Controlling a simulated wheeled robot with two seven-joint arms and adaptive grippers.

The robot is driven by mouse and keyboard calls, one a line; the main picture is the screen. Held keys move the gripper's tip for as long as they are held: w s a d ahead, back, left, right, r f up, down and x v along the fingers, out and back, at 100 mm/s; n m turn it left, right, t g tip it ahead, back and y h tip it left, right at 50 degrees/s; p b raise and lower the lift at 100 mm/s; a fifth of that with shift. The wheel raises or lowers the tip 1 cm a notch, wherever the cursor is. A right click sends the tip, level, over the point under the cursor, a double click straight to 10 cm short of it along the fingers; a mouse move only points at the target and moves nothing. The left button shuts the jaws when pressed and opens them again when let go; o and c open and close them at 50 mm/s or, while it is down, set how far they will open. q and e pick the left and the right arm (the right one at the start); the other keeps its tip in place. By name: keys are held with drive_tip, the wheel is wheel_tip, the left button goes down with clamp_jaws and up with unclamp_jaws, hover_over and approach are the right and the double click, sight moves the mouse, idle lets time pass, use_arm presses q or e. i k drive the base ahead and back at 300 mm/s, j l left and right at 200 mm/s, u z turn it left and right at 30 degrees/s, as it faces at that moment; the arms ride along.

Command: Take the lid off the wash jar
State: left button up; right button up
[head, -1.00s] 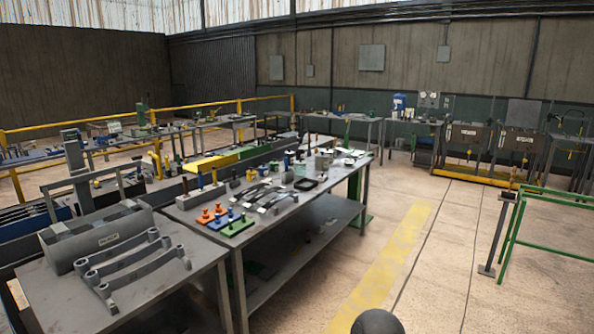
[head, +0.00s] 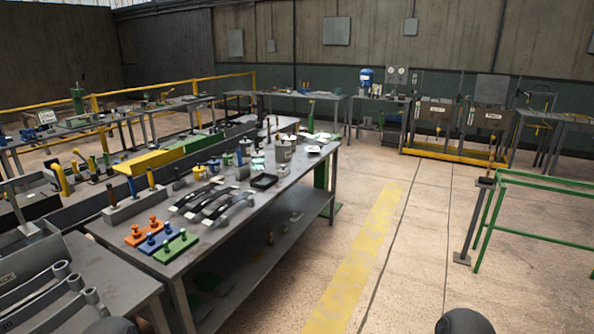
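On the long grey workbench (head: 215,235) stand several small containers. A pale grey jar-like container (head: 284,153) is near the bench's far end. A blue container (head: 245,148), a yellow one (head: 200,172) and a dark blue one (head: 214,165) stand to its left. Which of them is the wash jar, and whether its lid is on, is too small to tell. Neither of my grippers is in view; only dark rounded parts, probably of my arms, show at the bottom edge.
Leaf springs (head: 215,203), a black tray (head: 264,181) and orange, blue and green peg blocks (head: 162,237) lie on the bench. A nearer table (head: 110,285) stands at lower left. Open floor with a yellow stripe (head: 355,260) runs along the bench's right. A green rail (head: 540,182) stands at right.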

sight(257, 153)
drive_tip(key=i+l, duration=0.15)
drive_tip(key=i, duration=0.45)
drive_tip(key=i+l, duration=0.1)
drive_tip(key=i, duration=0.5)
drive_tip(key=i+l+z, duration=0.1)
drive_tip(key=i, duration=0.45)
